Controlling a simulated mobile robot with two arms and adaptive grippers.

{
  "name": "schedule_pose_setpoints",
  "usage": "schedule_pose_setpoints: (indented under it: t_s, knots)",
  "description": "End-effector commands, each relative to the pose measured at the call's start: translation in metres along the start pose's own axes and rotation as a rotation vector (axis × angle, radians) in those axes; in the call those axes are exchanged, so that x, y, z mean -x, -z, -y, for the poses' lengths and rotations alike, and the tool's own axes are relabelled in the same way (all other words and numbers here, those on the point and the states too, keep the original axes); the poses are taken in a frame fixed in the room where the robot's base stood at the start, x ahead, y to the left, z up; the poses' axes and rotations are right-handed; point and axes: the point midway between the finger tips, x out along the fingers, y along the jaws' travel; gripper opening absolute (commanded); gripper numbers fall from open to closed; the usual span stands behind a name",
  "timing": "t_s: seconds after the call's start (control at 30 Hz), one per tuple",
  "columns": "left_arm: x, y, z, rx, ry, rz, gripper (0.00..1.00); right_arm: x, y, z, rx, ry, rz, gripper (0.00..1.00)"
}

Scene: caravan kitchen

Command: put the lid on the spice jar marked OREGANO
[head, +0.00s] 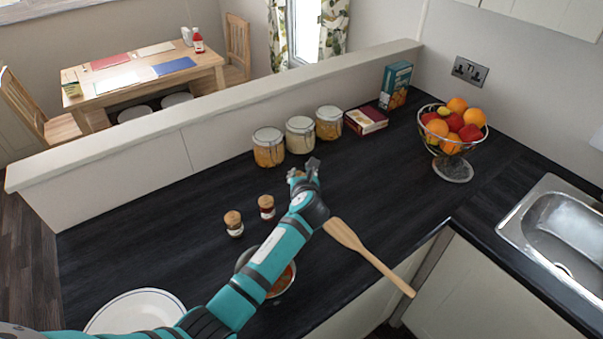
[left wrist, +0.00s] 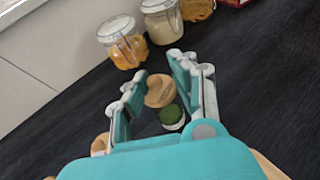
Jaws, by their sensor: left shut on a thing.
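My left gripper (head: 303,172) is over the worktop in the head view, in front of the glass storage jars. In the left wrist view its fingers (left wrist: 160,80) are shut on a round wooden lid (left wrist: 160,92). A small open spice jar with green contents (left wrist: 172,115) shows between the fingers, just below the lid in the picture. The lid does not cover its mouth; I cannot tell whether they touch. No label is readable, and my gripper hides this jar in the head view. My right gripper is not in view.
Two lidded spice jars (head: 233,223) (head: 266,206) stand left of my gripper. Several clip-top jars (head: 300,135) stand behind it. A wooden spatula (head: 365,253), a bowl (head: 284,281) and a plate (head: 133,312) are nearer. A fruit bowl (head: 453,150) stands right.

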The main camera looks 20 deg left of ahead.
Motion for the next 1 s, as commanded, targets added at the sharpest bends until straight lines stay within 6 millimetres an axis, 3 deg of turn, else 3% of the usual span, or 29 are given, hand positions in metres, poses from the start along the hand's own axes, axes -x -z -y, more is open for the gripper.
schedule_pose_setpoints:
  t_s: [1.0]
  knots:
    - [-0.0002,0.0001,0.0004,0.000,0.000,0.000,0.11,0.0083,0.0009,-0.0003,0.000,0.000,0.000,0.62]
